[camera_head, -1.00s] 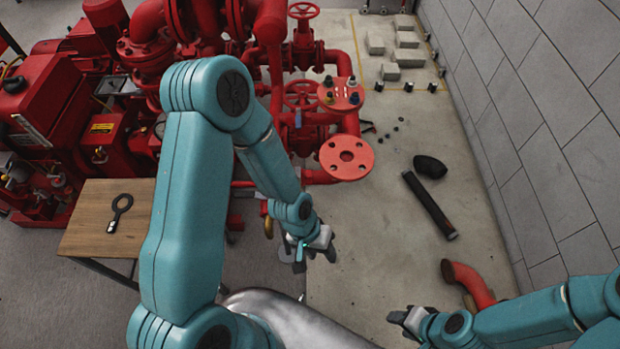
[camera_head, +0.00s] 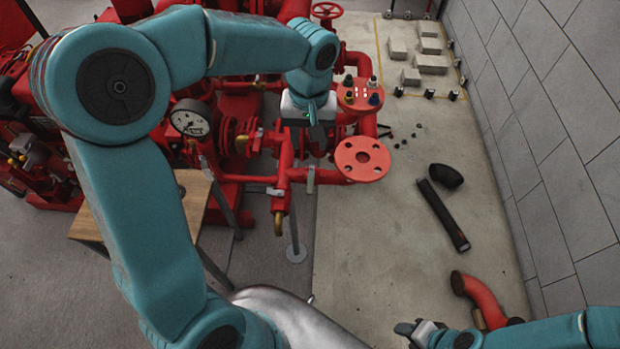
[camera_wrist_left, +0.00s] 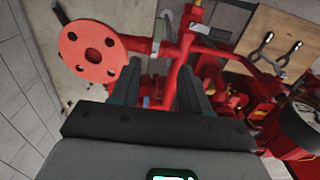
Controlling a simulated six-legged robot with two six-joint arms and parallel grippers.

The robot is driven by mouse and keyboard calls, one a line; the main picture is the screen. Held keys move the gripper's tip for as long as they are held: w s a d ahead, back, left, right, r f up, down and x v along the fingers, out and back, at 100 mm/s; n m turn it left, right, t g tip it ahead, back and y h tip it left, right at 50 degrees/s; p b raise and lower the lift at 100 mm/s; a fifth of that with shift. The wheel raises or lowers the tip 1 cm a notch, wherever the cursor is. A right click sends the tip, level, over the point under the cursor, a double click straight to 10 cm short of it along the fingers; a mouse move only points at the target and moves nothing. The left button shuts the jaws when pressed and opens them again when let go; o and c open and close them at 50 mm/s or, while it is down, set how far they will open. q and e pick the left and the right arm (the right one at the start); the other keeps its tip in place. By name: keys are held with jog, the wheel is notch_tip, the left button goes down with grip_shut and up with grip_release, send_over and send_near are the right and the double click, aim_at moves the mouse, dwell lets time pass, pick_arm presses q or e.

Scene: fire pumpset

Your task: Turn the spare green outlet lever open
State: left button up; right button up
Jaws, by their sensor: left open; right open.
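A narrow grey-green lever (camera_head: 310,179) stands on the red outlet pipe, left of the round red flange (camera_head: 362,160). It looks like the green outlet lever, but its colour is dull. In the left wrist view the lever (camera_wrist_left: 158,33) shows just beyond my fingers, beside the flange (camera_wrist_left: 93,49). My left gripper (camera_head: 318,128) is over the pipework, on the far side of the lever in the head view. In the wrist view its fingers (camera_wrist_left: 158,88) are apart, with no lever between them. My right gripper (camera_head: 408,328) is open and empty at the lower right.
A second, silver lever (camera_head: 275,191) sits left on the pipe, above a brass-tipped outlet (camera_head: 279,222). A wooden table (camera_head: 195,200) is at left. Loose pipes (camera_head: 443,215) lie on the floor.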

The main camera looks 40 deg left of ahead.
aim_at(310, 184)
pick_arm(q)
jog(key=f, duration=1.5)
jog(key=shift+w+f+p, duration=0.25)
jog(key=shift+w+p, duration=0.05)
jog(key=shift+p, duration=0.1)
jog(key=shift+s+f, duration=0.15)
jog(key=shift+f, duration=0.1)
grip_shut()
